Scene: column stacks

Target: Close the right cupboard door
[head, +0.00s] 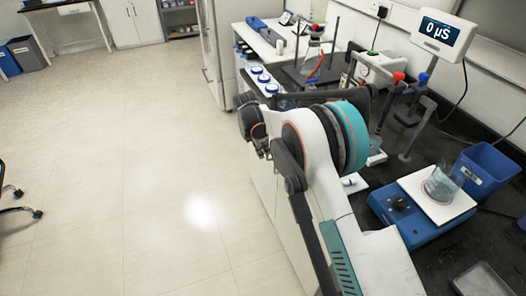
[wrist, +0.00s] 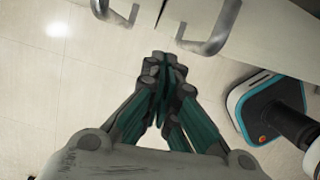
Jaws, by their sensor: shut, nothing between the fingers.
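In the wrist view my gripper (wrist: 163,68) is shut and empty, its dark and teal fingers together over the pale floor. Two pale cupboard doors show at the top edge. The right door (wrist: 262,28) carries a grey bar handle (wrist: 212,30); the left door (wrist: 85,3) carries a similar handle (wrist: 115,12). A narrow dark gap shows between the doors; how far the right one stands open I cannot tell. The fingertips are below the handles in the picture, apart from both. In the head view my arm hides most of the cupboard front and the fingers cannot be made out.
The tiled floor (head: 130,190) left of the bench is clear. The black bench top (head: 440,245) holds a blue stirrer (head: 400,215), a beaker (head: 441,184) and a blue bin (head: 485,170). Chair legs (head: 20,208) stand at the far left. My base shows at right in the wrist view.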

